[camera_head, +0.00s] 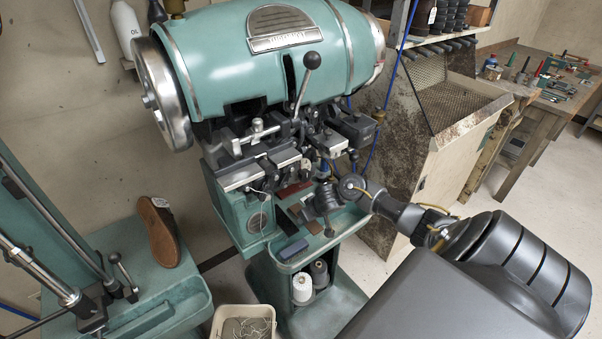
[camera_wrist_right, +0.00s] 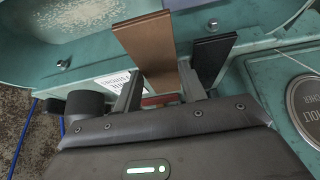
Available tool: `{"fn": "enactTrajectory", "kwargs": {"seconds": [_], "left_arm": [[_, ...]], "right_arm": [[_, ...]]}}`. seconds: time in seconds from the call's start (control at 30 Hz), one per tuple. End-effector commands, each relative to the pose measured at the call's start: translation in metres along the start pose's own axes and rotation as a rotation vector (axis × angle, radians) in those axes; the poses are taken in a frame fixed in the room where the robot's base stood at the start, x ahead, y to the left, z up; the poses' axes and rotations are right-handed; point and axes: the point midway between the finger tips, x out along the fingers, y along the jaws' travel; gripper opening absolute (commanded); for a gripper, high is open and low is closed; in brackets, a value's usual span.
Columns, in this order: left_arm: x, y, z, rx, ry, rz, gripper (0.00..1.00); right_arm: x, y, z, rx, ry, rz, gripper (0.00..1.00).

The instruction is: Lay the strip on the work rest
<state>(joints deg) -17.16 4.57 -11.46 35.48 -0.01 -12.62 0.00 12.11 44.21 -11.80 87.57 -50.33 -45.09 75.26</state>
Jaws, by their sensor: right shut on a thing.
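The brown strip (camera_wrist_right: 150,42) lies between the fingers of my right gripper (camera_wrist_right: 162,82) in the right wrist view, its wide end pointing away from the palm. My right gripper is shut on it. In the head view the right gripper (camera_head: 326,203) is over the machine's green tray, in front of the stitching head; its wrist hides part of the tray. The metal work parts (camera_head: 285,157) of the teal stitcher are just above and left of it; I cannot tell which is the work rest. My left gripper is not in view.
A red-brown piece (camera_head: 292,190) and a blue-grey block (camera_head: 292,249) are in the tray. A lever with a black knob (camera_head: 312,61) stands above the work parts. Thread cones (camera_head: 302,288) sit below. A shoe sole (camera_head: 158,231) rests on the green machine at left.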

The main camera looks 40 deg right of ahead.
Motion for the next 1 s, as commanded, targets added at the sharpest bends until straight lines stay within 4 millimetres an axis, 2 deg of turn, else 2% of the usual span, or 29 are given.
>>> {"fn": "enactTrajectory", "kwargs": {"seconds": [0.17, 0.4, 0.5, 0.9, 0.93, 1.0], "left_arm": [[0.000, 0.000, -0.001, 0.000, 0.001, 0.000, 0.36], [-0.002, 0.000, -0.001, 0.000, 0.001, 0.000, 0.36], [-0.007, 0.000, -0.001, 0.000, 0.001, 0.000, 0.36], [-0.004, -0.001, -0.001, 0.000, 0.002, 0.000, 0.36], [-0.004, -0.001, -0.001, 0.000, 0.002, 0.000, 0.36], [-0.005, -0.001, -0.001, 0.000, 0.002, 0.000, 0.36]], "right_arm": [[0.003, 0.000, -0.007, 0.002, 0.002, 0.000, 0.19], [0.021, 0.000, -0.039, 0.003, 0.002, 0.000, 0.19], [0.024, 0.000, -0.036, 0.000, -0.001, 0.000, 0.19], [0.030, 0.000, -0.033, 0.002, 0.001, 0.000, 0.19], [0.030, 0.000, -0.033, 0.001, 0.001, 0.000, 0.44], [0.030, 0.000, -0.033, 0.001, 0.001, 0.000, 0.50]]}}
